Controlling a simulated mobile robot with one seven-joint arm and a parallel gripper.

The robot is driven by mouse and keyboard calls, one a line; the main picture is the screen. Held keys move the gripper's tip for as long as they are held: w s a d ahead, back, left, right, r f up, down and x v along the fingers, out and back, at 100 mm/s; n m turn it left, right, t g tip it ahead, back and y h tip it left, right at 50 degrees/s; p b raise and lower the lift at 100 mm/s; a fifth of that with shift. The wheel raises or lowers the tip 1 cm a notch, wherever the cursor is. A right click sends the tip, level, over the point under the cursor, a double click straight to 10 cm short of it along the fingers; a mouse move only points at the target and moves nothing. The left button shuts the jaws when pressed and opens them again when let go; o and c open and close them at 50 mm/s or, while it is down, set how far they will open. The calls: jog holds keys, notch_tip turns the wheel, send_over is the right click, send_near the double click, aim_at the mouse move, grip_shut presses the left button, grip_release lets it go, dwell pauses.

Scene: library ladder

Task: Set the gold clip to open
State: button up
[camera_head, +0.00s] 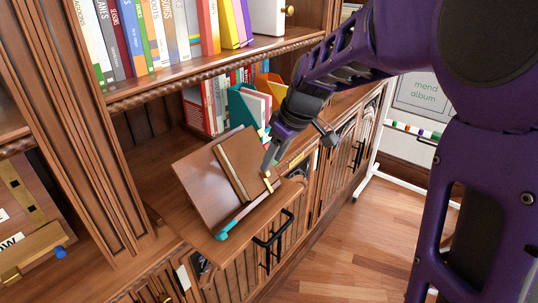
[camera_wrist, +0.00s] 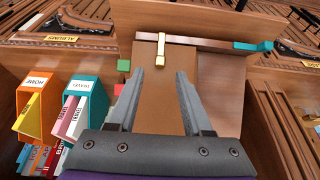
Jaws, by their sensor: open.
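The gold clip (camera_head: 267,179) sits at the lower right edge of a brown album-like panel (camera_head: 243,165), which lies on a tilted wooden board (camera_head: 196,187). In the wrist view the gold clip (camera_wrist: 161,52) is upright at the panel's far edge, beside a ledge bar. My gripper (camera_head: 268,163) reaches down over the panel, near the clip. In the wrist view my gripper (camera_wrist: 160,72) has its two fingers apart with nothing between them; the clip shows just beyond the fingertips. Whether the clip is open or closed I cannot tell.
A bar with a teal end (camera_head: 222,235) runs along the board's lower edge. Teal (camera_wrist: 85,100) and orange (camera_wrist: 35,107) file boxes stand beside the board. Bookshelves (camera_head: 150,45) rise behind. A whiteboard (camera_head: 423,95) reads "mend album". The wooden floor (camera_head: 345,240) is clear.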

aim_at(268, 173)
jog(key=shift+x, duration=2.2)
jog(key=shift+c, duration=0.3)
grip_shut()
